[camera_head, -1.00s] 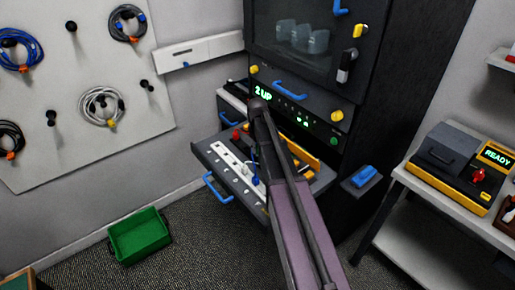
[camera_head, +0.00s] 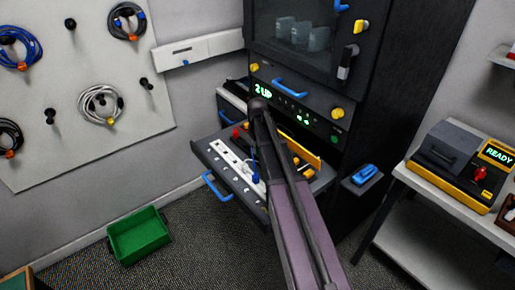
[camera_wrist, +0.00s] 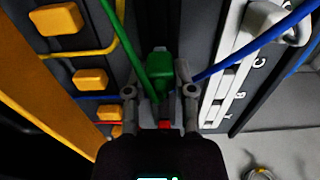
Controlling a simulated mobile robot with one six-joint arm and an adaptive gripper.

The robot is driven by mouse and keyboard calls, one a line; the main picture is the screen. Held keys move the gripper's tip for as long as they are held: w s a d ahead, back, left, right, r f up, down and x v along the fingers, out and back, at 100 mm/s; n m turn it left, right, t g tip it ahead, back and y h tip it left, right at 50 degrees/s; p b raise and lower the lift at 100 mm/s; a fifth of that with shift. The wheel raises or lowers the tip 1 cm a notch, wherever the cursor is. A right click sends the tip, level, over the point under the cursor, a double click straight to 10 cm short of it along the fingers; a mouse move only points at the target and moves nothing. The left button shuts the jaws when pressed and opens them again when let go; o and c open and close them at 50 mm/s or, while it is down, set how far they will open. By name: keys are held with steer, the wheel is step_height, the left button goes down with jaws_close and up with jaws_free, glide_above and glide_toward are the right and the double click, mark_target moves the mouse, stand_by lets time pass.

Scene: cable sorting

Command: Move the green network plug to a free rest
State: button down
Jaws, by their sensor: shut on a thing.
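The green network plug (camera_wrist: 160,64) is between the two fingers of my gripper (camera_wrist: 159,76) in the wrist view, and the fingers are shut on it. A green cable (camera_wrist: 136,50) runs from it toward the upper left. A white strip (camera_wrist: 233,50) with slots and letters lies to the right of the plug. In the head view the white strip (camera_head: 224,154) lies in the open drawer (camera_head: 205,154). My arm hides the gripper and the plug there.
A blue cable (camera_wrist: 240,53) crosses the white strip in the wrist view. Several yellow blocks (camera_wrist: 90,79) stand left of the plug. A blue plug (camera_head: 255,179) shows beside my arm in the drawer. A green bin (camera_head: 139,237) is on the floor.

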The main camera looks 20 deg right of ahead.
steer(key=shift+f+b, duration=0.9)
stand_by(1.5)
stand_by(0.4)
steer(key=shift+c, duration=1.9)
jaws_free()
steer(key=o, duration=0.4)
steer(key=shift+r, duration=0.15)
steer(key=shift+r+p, duration=3.4)
steer(key=shift+p, duration=0.15)
steer(key=shift+s, duration=0.1)
